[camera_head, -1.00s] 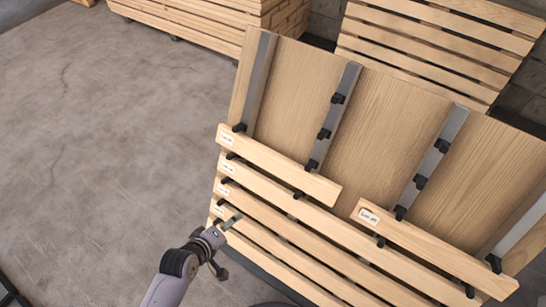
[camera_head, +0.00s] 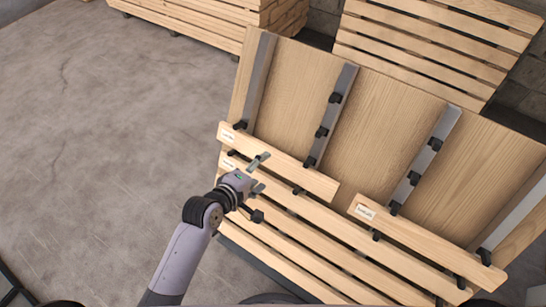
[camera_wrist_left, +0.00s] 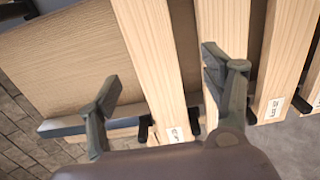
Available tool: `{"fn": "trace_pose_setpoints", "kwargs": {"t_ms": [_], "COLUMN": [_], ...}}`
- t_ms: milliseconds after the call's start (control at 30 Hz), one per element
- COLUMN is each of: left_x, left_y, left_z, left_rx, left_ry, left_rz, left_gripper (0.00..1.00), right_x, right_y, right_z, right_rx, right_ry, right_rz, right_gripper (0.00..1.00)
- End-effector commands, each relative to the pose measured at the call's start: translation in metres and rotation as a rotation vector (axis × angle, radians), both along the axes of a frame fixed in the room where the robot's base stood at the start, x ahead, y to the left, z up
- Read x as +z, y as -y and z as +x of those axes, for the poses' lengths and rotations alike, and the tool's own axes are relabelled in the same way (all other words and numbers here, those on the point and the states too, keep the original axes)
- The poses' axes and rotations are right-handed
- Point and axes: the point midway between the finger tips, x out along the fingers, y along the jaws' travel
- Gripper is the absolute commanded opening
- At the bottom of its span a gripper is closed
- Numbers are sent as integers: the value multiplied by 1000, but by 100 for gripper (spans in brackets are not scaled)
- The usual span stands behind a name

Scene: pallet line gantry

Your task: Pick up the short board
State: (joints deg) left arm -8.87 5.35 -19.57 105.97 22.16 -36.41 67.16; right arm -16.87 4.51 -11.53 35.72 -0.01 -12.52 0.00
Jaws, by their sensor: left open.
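Two shorter boards hang on black hooks on a wooden rack: the upper left board (camera_head: 285,165) and the lower right board (camera_head: 425,241). Each has a small white label at its left end, too small to read. The upper left one looks the shorter. My left gripper (camera_head: 260,173) is open and empty, in front of that board's lower edge near its left half. In the left wrist view, a labelled board (camera_wrist_left: 152,65) runs between the spread fingers (camera_wrist_left: 160,75); I cannot tell whether they touch it. My right gripper is not in view.
Several long boards (camera_head: 330,225) hang in rows below the upper left board. The plywood panel (camera_head: 375,130) has grey metal rails with black hooks, some empty. Stacked pallets (camera_head: 430,45) stand behind. The concrete floor (camera_head: 100,130) at left is clear.

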Motion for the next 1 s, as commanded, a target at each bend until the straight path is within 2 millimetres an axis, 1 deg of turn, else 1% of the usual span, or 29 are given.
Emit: {"fn": "trace_pose_setpoints", "kwargs": {"t_ms": [33, 100, 333, 533, 600, 767, 1000], "left_x": [-3, -7, -11, -16, -22, -28, -28], "left_y": [4, 7, 13, 25, 29, 34, 34], "left_z": [6, 11, 22, 46, 51, 59, 59], "left_rx": [0, 0, 0, -1, 0, 1, 1], "left_ry": [0, 0, 0, 2, 0, 0, 0], "left_rz": [0, 0, 1, 1, 0, 0, 0], "left_gripper": [73, 73, 73, 73, 73, 73, 73], "right_x": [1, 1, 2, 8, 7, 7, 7], "right_y": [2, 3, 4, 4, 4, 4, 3], "right_z": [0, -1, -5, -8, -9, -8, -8], "right_rx": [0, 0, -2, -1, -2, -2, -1], "right_ry": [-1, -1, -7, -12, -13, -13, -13], "right_rz": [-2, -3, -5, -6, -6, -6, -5], "right_gripper": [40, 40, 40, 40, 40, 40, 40]}}
